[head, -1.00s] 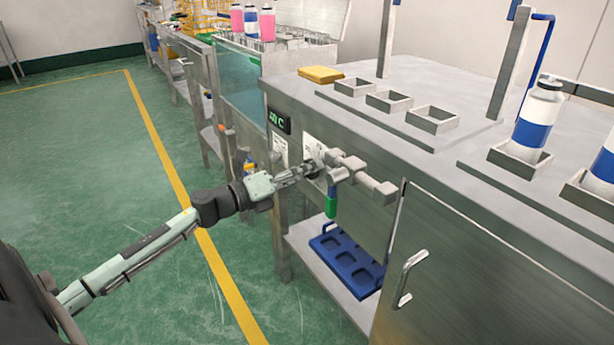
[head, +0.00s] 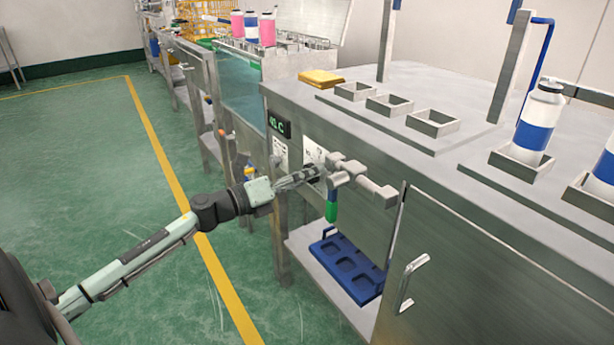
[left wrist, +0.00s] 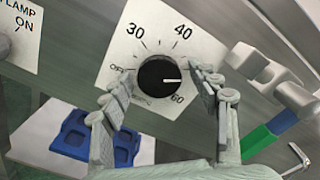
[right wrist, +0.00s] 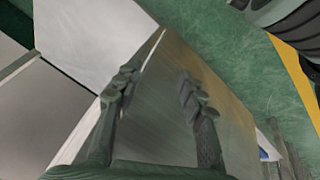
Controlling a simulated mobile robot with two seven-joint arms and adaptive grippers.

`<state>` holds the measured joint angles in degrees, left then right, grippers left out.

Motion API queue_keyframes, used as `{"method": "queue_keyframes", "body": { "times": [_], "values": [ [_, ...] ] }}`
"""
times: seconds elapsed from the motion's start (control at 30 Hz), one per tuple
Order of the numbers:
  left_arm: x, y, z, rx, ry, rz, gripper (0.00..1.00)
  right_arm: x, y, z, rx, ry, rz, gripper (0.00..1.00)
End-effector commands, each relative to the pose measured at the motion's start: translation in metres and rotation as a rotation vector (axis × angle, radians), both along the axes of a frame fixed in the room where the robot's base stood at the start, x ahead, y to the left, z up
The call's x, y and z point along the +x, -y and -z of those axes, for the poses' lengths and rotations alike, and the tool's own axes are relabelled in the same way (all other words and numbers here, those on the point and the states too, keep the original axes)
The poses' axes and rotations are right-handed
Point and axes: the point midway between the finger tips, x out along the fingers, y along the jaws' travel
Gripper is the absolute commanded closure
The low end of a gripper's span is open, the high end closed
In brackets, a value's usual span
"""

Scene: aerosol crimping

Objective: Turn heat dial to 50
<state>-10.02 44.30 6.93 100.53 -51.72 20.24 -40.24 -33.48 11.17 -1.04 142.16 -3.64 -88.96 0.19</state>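The heat dial (left wrist: 158,76) is a round black knob on a white scale plate (left wrist: 125,45) in the left wrist view. Its white pointer mark points right, between the 40 and 60 labels. The scale there is partly hidden by a finger. My left gripper (left wrist: 165,82) is open, with one finger on each side of the dial; I cannot tell whether either touches it. In the head view, my left gripper (head: 312,174) is at the cabinet front, hiding the dial. My right gripper (right wrist: 158,85) is open and empty. A green-digit display (head: 279,124) sits left of the dial.
A grey valve-like fitting (head: 358,180) with a green lower part (head: 331,212) sticks out right of the dial. A blue tray (head: 350,270) lies on the shelf below. A door handle (head: 412,283) projects further right. Green floor is open at left.

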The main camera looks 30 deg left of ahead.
Motion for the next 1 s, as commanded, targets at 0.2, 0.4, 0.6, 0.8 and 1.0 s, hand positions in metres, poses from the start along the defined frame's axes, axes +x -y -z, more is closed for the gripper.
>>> {"method": "queue_keyframes", "body": {
  "times": [0.2, 0.4, 0.6, 0.8, 1.0],
  "values": [
    [0.0, 0.0, 0.0, 0.0, 0.001, -0.001, 0.39, 0.0, 0.0, 0.0, 0.001, 0.0, 0.002, 0.6],
    [-0.016, -0.007, 0.001, -0.003, -0.003, -0.002, 0.39, 0.0, 0.0, 0.0, 0.001, 0.0, 0.002, 0.6],
    [-0.055, -0.023, 0.002, -0.003, -0.005, -0.002, 0.39, 0.0, 0.0, 0.0, 0.0, 0.0, 0.001, 0.6],
    [-0.091, -0.037, 0.001, -0.002, -0.003, -0.002, 0.39, 0.0, 0.0, 0.0, 0.0, 0.0, 0.001, 0.6],
    [-0.109, -0.045, 0.0, 0.0, -0.001, -0.001, 0.39, 0.0, 0.0, 0.0, 0.0, 0.0, 0.001, 0.6]
  ]
}}
